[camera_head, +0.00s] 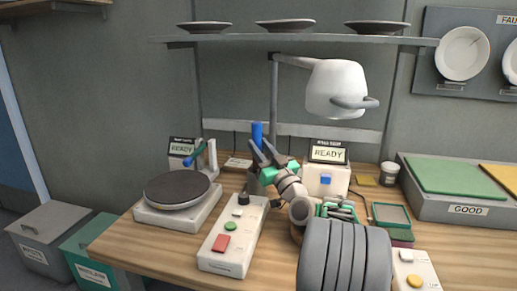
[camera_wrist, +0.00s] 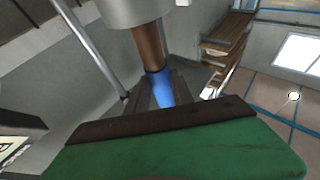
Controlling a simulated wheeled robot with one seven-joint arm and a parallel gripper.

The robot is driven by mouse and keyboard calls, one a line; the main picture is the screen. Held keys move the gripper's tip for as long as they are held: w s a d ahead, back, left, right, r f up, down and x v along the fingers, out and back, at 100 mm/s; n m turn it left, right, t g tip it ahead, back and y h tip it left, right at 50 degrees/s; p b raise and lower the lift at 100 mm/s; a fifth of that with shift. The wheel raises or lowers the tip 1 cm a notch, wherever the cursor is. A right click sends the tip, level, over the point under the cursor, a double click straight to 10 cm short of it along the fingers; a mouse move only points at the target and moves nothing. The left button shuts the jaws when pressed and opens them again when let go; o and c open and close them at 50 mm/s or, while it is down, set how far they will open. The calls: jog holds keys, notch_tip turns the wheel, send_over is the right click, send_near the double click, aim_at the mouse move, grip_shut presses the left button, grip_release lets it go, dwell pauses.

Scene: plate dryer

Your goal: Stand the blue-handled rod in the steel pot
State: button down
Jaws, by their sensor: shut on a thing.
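The blue-handled rod (camera_head: 257,134) shows its blue end upright above my gripper (camera_head: 268,158) in the head view. My gripper is shut on it, with dark fingers on its sides. In the wrist view, the blue handle (camera_wrist: 160,90) is between the fingers, and a brown shaft runs from it towards a pale grey cylinder at the top edge. A grey shape (camera_head: 258,186), probably the steel pot, is below my gripper in the head view, partly hidden. I cannot tell whether the rod's lower end is inside it.
A round dark plate on a white stand (camera_head: 178,192) is at left. A control box (camera_head: 233,236) stands in front. A white hood (camera_head: 338,88) hangs above right. Two READY displays (camera_head: 328,153) are behind. A lidded jar (camera_head: 389,173) and a GOOD tray (camera_head: 467,210) are at right.

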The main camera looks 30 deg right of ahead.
aim_at(259, 131)
jog(key=c, duration=1)
grip_release()
jog(key=shift+c, duration=0.2)
jog(key=shift+r, duration=0.45)
jog(key=r, duration=0.3)
jog(key=shift+s+a+r+p, duration=0.15)
jog(key=shift+s+r+p, duration=0.1)
jog(key=shift+s+p, duration=0.15)
jog(key=s+a+r, duration=0.6)
jog(key=s+r, duration=0.2)
jog(key=s, duration=0.3)
jog(key=shift+s+r, duration=0.3)
jog(key=shift+s, duration=0.05)
